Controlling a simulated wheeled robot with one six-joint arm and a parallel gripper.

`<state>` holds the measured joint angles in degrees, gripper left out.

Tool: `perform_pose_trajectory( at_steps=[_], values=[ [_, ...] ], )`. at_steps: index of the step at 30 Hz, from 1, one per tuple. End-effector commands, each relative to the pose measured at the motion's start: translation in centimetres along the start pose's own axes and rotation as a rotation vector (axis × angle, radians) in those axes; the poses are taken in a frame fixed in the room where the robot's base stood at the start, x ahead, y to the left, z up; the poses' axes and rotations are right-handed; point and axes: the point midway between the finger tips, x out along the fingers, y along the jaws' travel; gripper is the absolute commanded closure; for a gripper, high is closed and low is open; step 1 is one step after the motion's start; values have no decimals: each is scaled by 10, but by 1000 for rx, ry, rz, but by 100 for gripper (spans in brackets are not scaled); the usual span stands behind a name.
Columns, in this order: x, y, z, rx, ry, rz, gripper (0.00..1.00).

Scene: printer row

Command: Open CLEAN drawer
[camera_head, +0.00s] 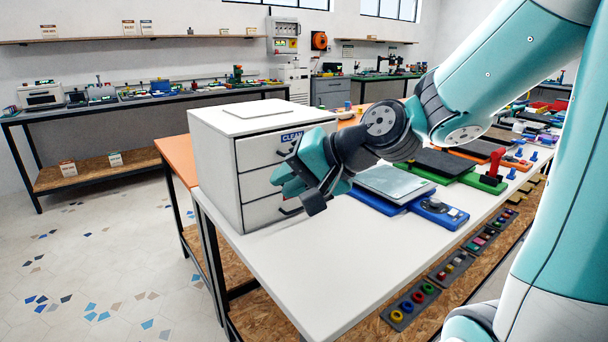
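A white drawer cabinet (218,170) stands at the left end of the white table. Its front has three stacked drawers that look shut. The top drawer (256,152) carries a blue and white CLEAN label (291,136) and a dark handle, partly covered by my arm. The bottom drawer (258,212) shows a dark handle. My gripper (298,196) is in front of the cabinet, over the middle and lower drawers, and hides the middle handle. I cannot tell whether it touches the front. Its fingers are seen at an angle, so their gap is unclear.
The white table (300,270) is bare in front of the cabinet. A blue device with a pale plate (392,182) and a green-based device (488,183) stand to the right. Small trays with colored rings (410,305) lie along the lower right edge. Floor is free at left.

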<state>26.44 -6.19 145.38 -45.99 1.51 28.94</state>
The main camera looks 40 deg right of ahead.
Motion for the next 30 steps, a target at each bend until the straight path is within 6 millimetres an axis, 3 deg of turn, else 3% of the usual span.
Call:
perform_pose_trajectory(
  at_steps=[1,3,6,9,16,26,30],
  values=[
    [3,29,-26,123,114,-34,81],
    [-7,49,-60,268,256,-98,81],
    [-26,72,-96,420,413,-178,81],
    [-42,87,-116,510,510,-234,81],
    [-50,87,-133,557,554,-272,81],
    [-32,82,-145,559,551,-264,81],
    [-14,82,-156,555,552,-263,81]
  ],
)
